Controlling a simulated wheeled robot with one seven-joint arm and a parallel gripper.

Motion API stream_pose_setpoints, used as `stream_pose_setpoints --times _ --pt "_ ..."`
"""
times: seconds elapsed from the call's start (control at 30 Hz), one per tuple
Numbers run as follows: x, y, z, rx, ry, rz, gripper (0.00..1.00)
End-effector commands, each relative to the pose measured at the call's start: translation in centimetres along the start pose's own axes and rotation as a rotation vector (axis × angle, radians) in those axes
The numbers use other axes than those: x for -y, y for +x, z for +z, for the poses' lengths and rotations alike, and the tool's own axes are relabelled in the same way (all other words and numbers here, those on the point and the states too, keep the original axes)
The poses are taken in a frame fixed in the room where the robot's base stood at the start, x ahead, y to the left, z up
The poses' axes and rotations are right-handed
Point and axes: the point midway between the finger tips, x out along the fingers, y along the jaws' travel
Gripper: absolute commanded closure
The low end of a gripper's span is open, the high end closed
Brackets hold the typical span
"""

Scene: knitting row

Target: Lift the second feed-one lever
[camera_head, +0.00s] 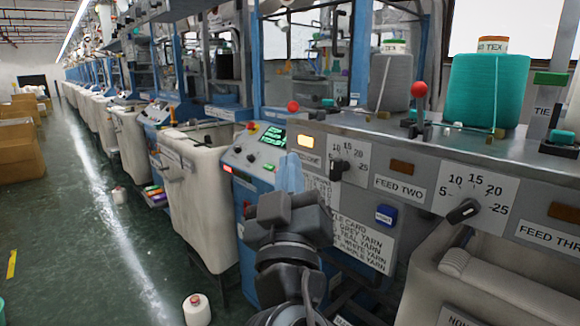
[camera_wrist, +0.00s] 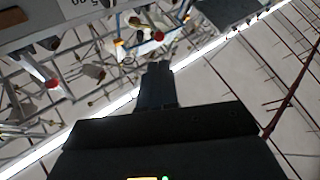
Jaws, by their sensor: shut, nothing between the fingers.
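A red-knobbed lever (camera_head: 293,106) sits at the near machine's shelf edge, above the partly hidden feed-one label (camera_head: 310,159). A second red-knobbed lever (camera_head: 420,90) stands upright on the shelf above the feed-two label (camera_head: 399,187). I cannot tell from the labels which is the second feed-one lever. My gripper (camera_head: 290,165) is shut and empty, pointing up in front of the control panel, below the first lever and apart from it. In the wrist view its fingers (camera_wrist: 157,80) are together, with red knobs (camera_wrist: 52,84) and (camera_wrist: 158,36) beyond them.
A green-screened control panel (camera_head: 268,137), dials (camera_head: 340,169) and (camera_head: 463,211), and yarn cones (camera_head: 487,90) and (camera_head: 391,80) crowd the near machine. White bins (camera_head: 203,190) line the row. A small cone (camera_head: 196,309) stands on the floor. The left aisle is largely clear.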

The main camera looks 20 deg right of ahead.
Motion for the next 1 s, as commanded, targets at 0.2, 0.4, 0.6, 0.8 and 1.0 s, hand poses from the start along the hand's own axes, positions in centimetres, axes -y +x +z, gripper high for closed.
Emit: stream_pose_setpoints --times 0.2,0.4,0.6,0.8,1.0 --pt "-0.3 4.7 -0.3 0.002 -0.002 0.003 1.00" --pt "-0.2 8.2 -0.3 0.001 0.000 0.001 1.00" --pt "-0.1 10.2 -0.1 0.001 0.000 0.000 1.00" --pt "0.0 10.7 0.0 0.001 0.000 0.000 1.00" --pt "0.0 10.6 0.0 0.001 0.000 0.000 1.00"
